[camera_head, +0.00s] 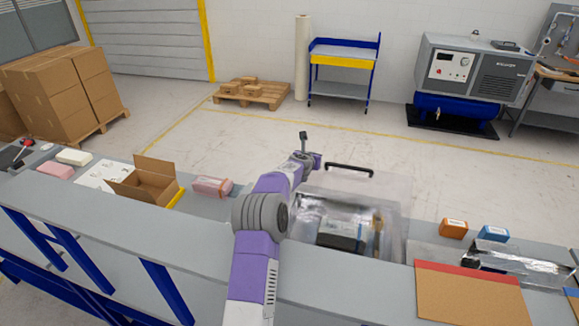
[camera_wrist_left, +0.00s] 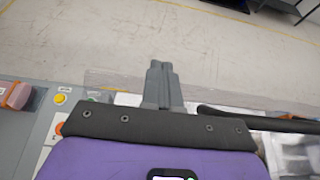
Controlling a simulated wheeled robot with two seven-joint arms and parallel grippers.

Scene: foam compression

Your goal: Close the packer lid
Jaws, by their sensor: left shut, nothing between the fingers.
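The packer lid (camera_head: 390,189) is a clear panel with a black handle (camera_head: 348,169) along its top edge. It appears raised at the far side of the packer, though its exact angle is hard to tell. Below it, the packer bed (camera_head: 305,215) is lined with silvery film and holds a dark box (camera_head: 341,234). My left gripper (camera_head: 303,136) is shut and empty, left of the handle and near the lid's left end. In the left wrist view, the shut fingers (camera_wrist_left: 158,68) point past the lid edge, and the black handle (camera_wrist_left: 245,120) lies to their right, apart from them.
A control panel with a yellow button (camera_wrist_left: 60,98) is left of the fingers in the wrist view. On the bench are an open carton (camera_head: 150,182), a pink block (camera_head: 212,187), small orange (camera_head: 453,229) and blue boxes (camera_head: 493,233), and a cardboard sheet (camera_head: 470,297).

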